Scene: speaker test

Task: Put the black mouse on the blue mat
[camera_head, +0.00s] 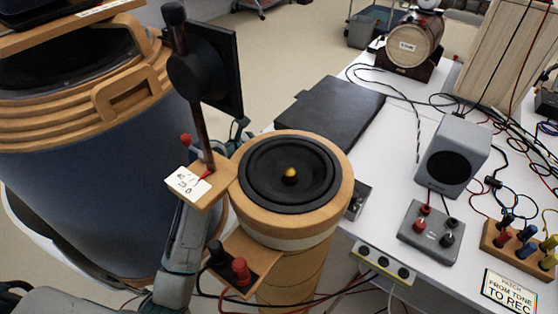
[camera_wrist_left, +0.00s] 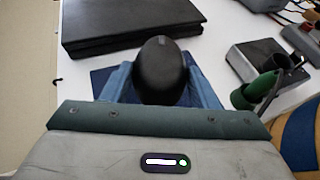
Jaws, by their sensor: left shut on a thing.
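The black mouse (camera_wrist_left: 160,70) is between the two fingers of my left gripper (camera_wrist_left: 161,88) in the left wrist view. The gripper is shut on it. A dark blue mat (camera_wrist_left: 97,80) shows in part behind and beside the fingers, under the mouse. I cannot tell whether the mouse touches the mat or is held just above it. In the head view the big round speaker hides the mouse, the mat and most of my left gripper. My right gripper is not in view.
A black closed laptop-like slab (camera_head: 329,110) lies on the white table beyond the mat. The wooden round speaker (camera_head: 290,174) stands close to my left arm. A grey speaker (camera_head: 452,155), a grey terminal box (camera_head: 431,231) and cables occupy the right side.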

